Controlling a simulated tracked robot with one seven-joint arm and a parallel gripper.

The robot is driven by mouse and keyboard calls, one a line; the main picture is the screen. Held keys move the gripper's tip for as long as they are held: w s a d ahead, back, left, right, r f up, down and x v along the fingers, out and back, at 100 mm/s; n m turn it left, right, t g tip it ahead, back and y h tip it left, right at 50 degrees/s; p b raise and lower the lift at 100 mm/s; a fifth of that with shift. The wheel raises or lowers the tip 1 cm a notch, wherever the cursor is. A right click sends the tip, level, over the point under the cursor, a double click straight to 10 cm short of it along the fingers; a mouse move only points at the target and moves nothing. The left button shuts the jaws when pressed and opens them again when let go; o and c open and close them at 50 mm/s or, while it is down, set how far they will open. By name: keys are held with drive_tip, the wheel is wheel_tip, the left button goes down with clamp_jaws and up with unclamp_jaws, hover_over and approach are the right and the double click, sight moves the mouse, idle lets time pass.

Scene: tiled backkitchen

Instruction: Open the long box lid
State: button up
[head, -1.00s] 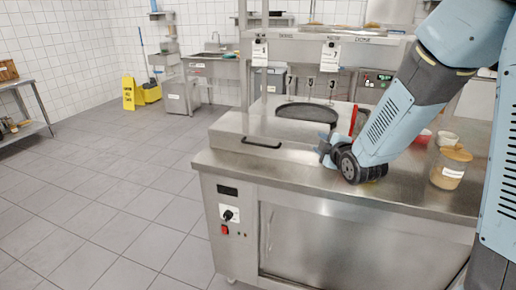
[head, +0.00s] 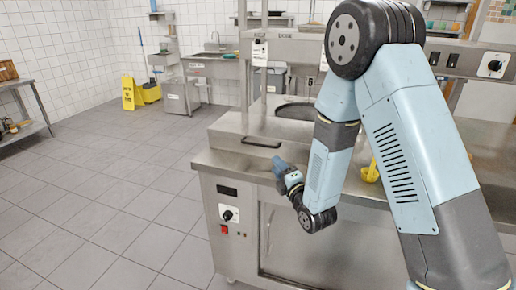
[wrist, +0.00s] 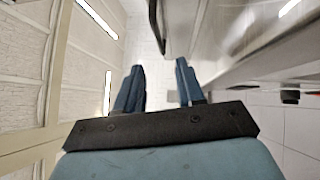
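The long stainless box (head: 232,124) sits at the left end of the counter, its lid down as far as I can see. Its dark bar handle (head: 262,144) is on the front face and also shows in the wrist view (wrist: 156,28), ahead of the fingers. My gripper (head: 277,163) is just below and right of the handle in the head view. In the wrist view my two blue fingers (wrist: 160,70) are apart with nothing between them. The handle lies beyond the fingertips, apart from them. My arm hides the right part of the box.
The steel counter (head: 228,163) has a front edge close below my gripper. A round dark pan (head: 296,111) is behind the box. The floor on the left is clear up to a yellow sign (head: 128,93).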

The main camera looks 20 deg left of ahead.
drive_tip(key=x, duration=1.1)
drive_tip(key=shift+w+a, duration=0.3)
drive_tip(key=shift+c, duration=0.3)
clamp_jaws()
